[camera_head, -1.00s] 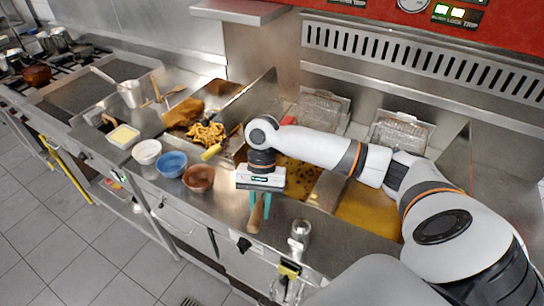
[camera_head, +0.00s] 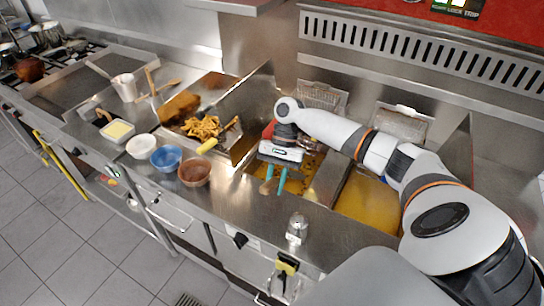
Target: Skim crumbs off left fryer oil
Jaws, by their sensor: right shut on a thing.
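The left fryer's oil (camera_head: 309,168) is yellow-brown with dark crumbs on it, partly hidden by my right gripper and arm. The right fryer's oil (camera_head: 366,201) is plain yellow. My right gripper (camera_head: 274,187) has teal fingers pointing down over the front edge of the left fryer. It is shut on a tool with a wooden handle (camera_head: 264,188); only a short piece of the handle shows by the fingers. The head of the tool is hidden, so I cannot tell whether it touches the oil. My left gripper is not in view.
Two wire baskets (camera_head: 403,123) hang behind the fryers. A tray of fries (camera_head: 203,128) stands to the left. White, blue (camera_head: 166,158) and brown bowls (camera_head: 194,172) line the front counter. A metal shaker (camera_head: 297,228) stands before the fryers.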

